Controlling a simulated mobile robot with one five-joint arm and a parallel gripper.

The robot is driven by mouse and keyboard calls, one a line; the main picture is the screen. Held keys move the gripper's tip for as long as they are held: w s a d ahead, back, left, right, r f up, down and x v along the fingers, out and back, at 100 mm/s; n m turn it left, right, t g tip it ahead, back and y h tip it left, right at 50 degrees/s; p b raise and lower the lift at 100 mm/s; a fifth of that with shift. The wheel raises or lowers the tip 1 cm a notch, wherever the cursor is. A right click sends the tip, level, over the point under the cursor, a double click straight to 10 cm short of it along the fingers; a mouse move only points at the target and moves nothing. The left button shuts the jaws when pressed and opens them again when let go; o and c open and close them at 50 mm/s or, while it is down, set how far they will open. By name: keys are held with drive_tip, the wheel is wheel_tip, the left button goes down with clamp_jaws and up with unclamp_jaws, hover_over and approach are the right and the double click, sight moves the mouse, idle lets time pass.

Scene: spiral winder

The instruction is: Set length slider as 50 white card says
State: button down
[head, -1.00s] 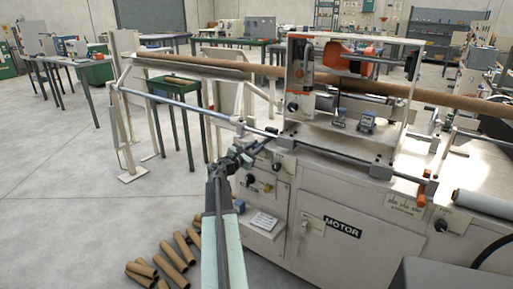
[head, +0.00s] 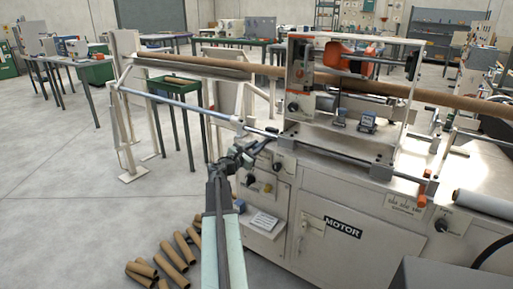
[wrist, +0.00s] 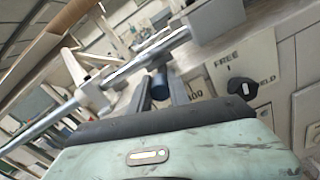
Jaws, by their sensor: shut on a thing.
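My gripper (head: 246,153) reaches to the rail at the front left of the winder. In the wrist view its two dark fingers (wrist: 160,92) are shut on a dark round knob (wrist: 159,82) just below the rail. The long metal rail (head: 180,103) runs across the machine's front, with a grey block (wrist: 215,18) on it right of the fingers and another block (wrist: 91,96) left of them. Which part is the length slider I cannot tell for sure. A white card (head: 264,221) lies on the low shelf; its print is too small to read.
A cabinet door (head: 330,245) marked MOTOR is to the right. Cardboard tubes (head: 170,255) lie on the floor at lower left. The floor farther left is clear.

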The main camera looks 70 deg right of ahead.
idle(0.4)
drive_tip(key=w, duration=0.1)
drive_tip(key=w+d, duration=0.1)
drive_tip(key=w, duration=0.1)
drive_tip(key=shift+w, duration=0.3)
drive_tip(key=c, duration=1.2)
unclamp_jaws()
drive_tip(key=shift+c, duration=0.2)
drive_tip(key=shift+s, duration=0.1)
drive_tip(key=v, duration=0.8)
